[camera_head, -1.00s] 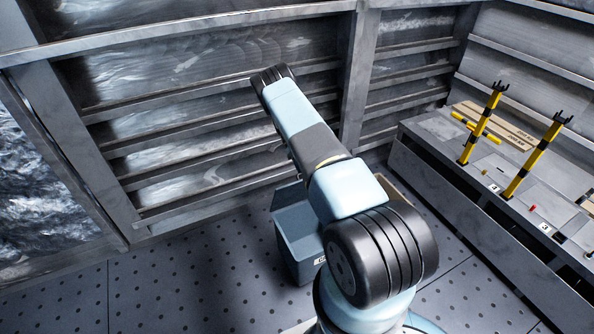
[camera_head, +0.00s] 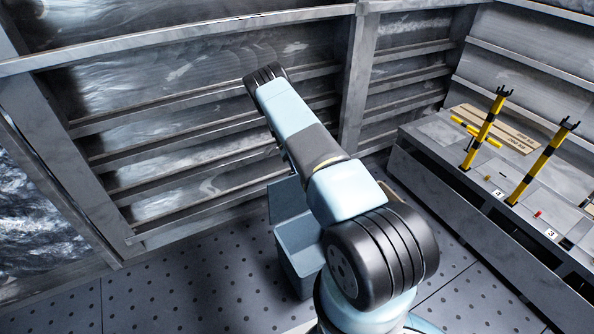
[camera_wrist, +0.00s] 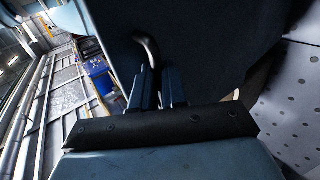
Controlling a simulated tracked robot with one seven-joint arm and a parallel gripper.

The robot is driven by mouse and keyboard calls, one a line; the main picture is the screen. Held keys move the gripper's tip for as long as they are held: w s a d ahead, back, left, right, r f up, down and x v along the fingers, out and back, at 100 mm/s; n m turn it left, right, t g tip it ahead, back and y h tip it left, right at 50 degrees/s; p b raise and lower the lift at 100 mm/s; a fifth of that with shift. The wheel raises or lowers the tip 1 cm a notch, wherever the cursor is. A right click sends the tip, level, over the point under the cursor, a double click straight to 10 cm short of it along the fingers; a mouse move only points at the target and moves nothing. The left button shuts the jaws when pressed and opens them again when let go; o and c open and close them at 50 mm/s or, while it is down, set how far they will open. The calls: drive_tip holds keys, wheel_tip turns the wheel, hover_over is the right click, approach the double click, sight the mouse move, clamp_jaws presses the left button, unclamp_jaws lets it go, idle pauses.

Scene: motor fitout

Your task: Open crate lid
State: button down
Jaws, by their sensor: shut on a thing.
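The blue-grey crate (camera_head: 302,250) stands on the floor beyond my arm in the head view, partly hidden by the arm. Its lid (camera_head: 286,200) is tilted up at the crate's far side, and I see only its left part. In the wrist view the lid (camera_wrist: 215,45) is a large dark panel with a curved grey handle (camera_wrist: 149,48). My gripper (camera_wrist: 156,82) is shut on this handle, though the exact contact is in shadow. The gripper is hidden behind my arm in the head view.
A ribbed metal wall (camera_head: 200,150) rises behind the crate. A grey bench (camera_head: 430,185) at the right carries two yellow-black stands (camera_head: 487,130) and numbered spots. The dotted floor (camera_head: 190,290) left of the crate is clear.

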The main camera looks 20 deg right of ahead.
drive_tip(key=shift+s+d+f, duration=0.25)
drive_tip(key=shift+f, duration=0.15)
drive_tip(key=c, duration=1.4)
unclamp_jaws()
drive_tip(key=shift+w+a+f, duration=0.1)
drive_tip(key=shift+o, duration=1.2)
drive_tip(key=shift+w+a, duration=0.1)
drive_tip(key=shift+a, duration=0.05)
drive_tip(key=v, duration=1.2)
